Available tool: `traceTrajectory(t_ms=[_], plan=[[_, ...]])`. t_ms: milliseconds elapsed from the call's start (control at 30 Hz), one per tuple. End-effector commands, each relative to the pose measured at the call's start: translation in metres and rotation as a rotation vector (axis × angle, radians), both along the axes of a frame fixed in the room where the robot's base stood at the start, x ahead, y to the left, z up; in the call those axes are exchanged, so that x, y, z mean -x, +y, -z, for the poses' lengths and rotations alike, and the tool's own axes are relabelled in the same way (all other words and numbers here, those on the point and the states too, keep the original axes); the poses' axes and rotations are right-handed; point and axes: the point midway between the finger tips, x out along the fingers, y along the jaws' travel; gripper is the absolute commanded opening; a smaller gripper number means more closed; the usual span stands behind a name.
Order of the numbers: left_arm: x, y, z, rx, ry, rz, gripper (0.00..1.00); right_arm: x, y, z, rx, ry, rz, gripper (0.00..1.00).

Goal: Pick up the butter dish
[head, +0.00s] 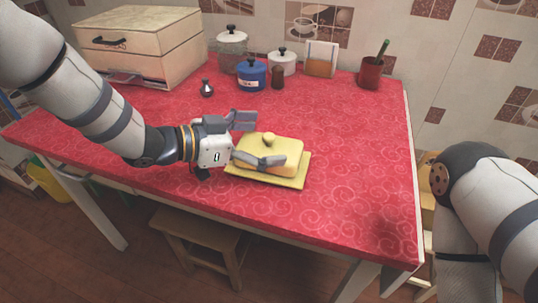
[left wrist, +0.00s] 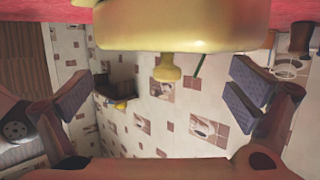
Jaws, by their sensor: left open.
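The yellow butter dish (head: 288,148) stands upright near the table's front edge, its knobbed lid on a flat base. In the left wrist view the dish (left wrist: 180,25) appears upside down at the top, with its knob pointing down. My left gripper (head: 257,139) is open at the left end of the dish. One finger shows in front of the lid and the other towards the far side, over the cloth. In the left wrist view the fingers (left wrist: 160,92) are wide apart with nothing between their pads. I cannot tell whether the near finger touches the lid. My right gripper is out of view.
The red-clothed table (head: 350,150) is clear right of the dish. Behind stand a drawer box (head: 150,45), a blue pot (head: 252,75), a grey pot (head: 232,50), a white pot (head: 282,64), a napkin holder (head: 320,60) and a red cup (head: 371,74). A stool (head: 205,232) stands below.

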Motion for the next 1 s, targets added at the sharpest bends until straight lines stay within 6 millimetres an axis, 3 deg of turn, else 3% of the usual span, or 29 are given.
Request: traceTrajectory(t_ms=[100, 533, 1000], plan=[[0.0002, 0.0003, -0.0008, 0.0, -0.001, 0.0, 0.98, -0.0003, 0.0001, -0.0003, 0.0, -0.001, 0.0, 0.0], [0.001, 0.0005, 0.0001, -0.002, 0.001, 0.001, 0.0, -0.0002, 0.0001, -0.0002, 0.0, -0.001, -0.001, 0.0], [0.0013, 0.0004, -0.0027, -0.002, 0.002, 0.003, 0.0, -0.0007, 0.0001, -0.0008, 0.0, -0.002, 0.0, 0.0]])
